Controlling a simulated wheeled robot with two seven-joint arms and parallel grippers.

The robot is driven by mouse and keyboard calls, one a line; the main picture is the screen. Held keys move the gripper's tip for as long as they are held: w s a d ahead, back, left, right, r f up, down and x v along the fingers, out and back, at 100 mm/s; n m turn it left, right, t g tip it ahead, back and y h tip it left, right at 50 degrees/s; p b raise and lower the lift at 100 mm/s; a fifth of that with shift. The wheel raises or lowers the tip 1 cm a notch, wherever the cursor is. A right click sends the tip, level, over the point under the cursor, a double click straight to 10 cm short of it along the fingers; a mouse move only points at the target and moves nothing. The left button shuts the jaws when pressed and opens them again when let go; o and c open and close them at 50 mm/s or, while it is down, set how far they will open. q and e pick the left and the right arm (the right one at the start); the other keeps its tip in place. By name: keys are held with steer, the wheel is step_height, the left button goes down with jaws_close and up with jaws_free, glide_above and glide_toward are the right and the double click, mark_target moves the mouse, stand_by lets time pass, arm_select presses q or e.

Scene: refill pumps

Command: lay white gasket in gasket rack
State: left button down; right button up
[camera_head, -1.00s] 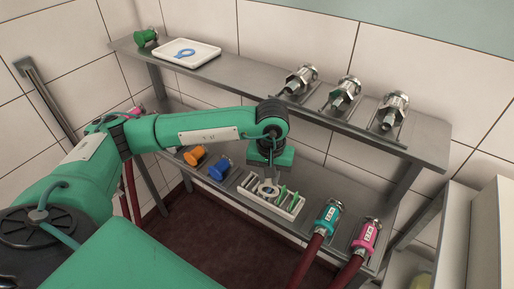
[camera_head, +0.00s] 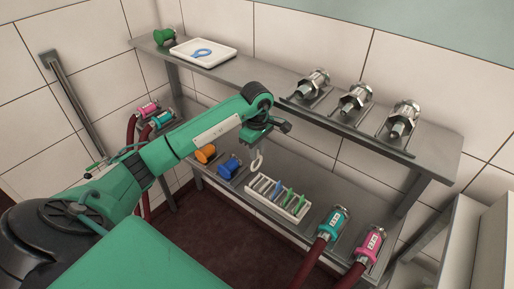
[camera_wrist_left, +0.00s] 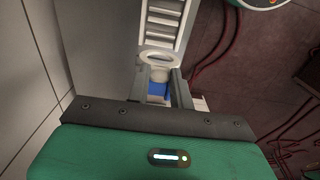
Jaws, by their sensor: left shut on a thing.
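My left gripper (camera_head: 258,146) is shut on the white gasket (camera_head: 257,160), a ring with a tab, and holds it in the air. In the left wrist view the gasket (camera_wrist_left: 160,58) sticks out beyond the fingers (camera_wrist_left: 162,82), its ring clear of them. The white gasket rack (camera_head: 296,215) stands on the lower shelf, below and right of the gasket. Blue and green gaskets stand in some of its slots. The rack (camera_wrist_left: 146,25) also shows beyond the gasket in the left wrist view. My right gripper is not in view.
An orange cap (camera_head: 205,153) and a blue cap (camera_head: 229,166) are left of the rack. Teal (camera_head: 333,222) and pink (camera_head: 369,242) hose couplings are to its right. The upper shelf (camera_head: 262,78) holds a white tray (camera_head: 222,61), a green cap (camera_head: 164,37) and metal fittings (camera_head: 356,97).

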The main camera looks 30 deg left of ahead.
mark_target(257, 168)
arm_select(q)
steer(key=shift+f+b, duration=0.9)
steer(key=shift+f, duration=1.1)
step_height(257, 168, down, 3)
steer(key=b, duration=0.2)
steer(key=shift+f+b, duration=0.1)
steer(key=shift+b, duration=0.25)
steer(key=shift+f+b, duration=0.5)
steer(key=shift+f, duration=0.1)
steer(key=shift+f+b, duration=0.3)
steer(key=shift+b, duration=0.15)
steer(key=c, duration=1.4)
jaws_free()
steer(key=shift+o, duration=1.3)
